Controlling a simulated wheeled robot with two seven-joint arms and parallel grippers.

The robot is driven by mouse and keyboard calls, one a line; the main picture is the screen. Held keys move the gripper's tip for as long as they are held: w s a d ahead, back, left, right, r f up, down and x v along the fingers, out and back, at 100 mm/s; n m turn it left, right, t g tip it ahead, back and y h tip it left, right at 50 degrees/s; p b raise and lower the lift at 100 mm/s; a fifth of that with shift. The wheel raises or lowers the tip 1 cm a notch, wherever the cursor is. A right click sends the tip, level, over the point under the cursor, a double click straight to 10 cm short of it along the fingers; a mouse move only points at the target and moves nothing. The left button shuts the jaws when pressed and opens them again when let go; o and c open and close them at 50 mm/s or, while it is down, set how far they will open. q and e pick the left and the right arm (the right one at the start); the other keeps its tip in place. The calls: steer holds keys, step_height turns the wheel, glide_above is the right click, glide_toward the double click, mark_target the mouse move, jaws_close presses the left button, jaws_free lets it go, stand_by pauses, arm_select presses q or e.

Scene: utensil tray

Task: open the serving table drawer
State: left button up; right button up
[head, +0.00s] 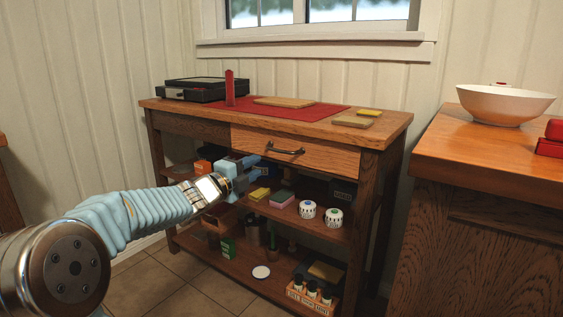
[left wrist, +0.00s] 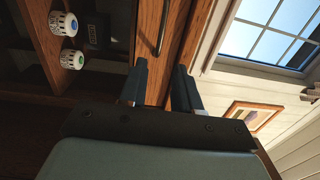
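The wooden serving table (head: 391,128) stands against the wall. Its drawer (head: 325,158) is a lighter wood front under the top and looks shut. A dark bar handle (head: 286,151) is fixed on the drawer front. My left gripper (head: 252,168) is in front of the table, left of and a little below the handle. In the left wrist view, the gripper (left wrist: 160,68) has its two dark fingers apart with nothing between them. The handle (left wrist: 163,28) lies ahead of the gap, apart from the fingertips. My right gripper is in neither view.
The tabletop holds a black case (head: 205,90), a red mat (head: 300,110) and boards. Shelves below hold white canisters (head: 334,217), sponges and a bottle crate (head: 312,296). A counter (head: 480,160) with a white bowl (head: 505,103) stands to the right. The floor in front is partly clear.

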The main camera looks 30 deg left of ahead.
mark_target(280, 151)
arm_select(q)
steer(key=w, duration=0.4)
steer(key=w+p, duration=0.1)
steer(key=w, duration=0.8)
steer(key=shift+w+d+r+p, duration=0.2)
steer(key=shift+w+r+p, duration=0.05)
steer(key=shift+w+p, duration=0.1)
steer(key=shift+c, duration=0.3)
jaws_close()
